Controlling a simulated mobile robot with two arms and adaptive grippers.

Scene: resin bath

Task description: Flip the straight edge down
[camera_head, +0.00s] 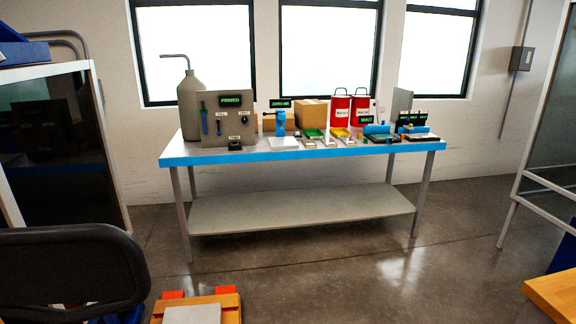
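A workbench (300,151) with a blue front edge stands across the room under the windows. I cannot make out for certain which thing on it is the straight edge. A blue piece (377,129) shows over a dark flat tray (383,139) at the right part of the bench. Another small blue piece (413,129) shows over a second dark tray (420,136) beside it. They are too small to tell whether either is raised or lowered. Neither of my grippers is in view.
A grey panel (228,103) marked PRIMED, a grey bottle (190,98), a cardboard box (312,112) and red cans (340,110) stand on the bench. A black chair back (65,270) and a wooden platform (230,305) are in the foreground. Bare floor lies before the bench.

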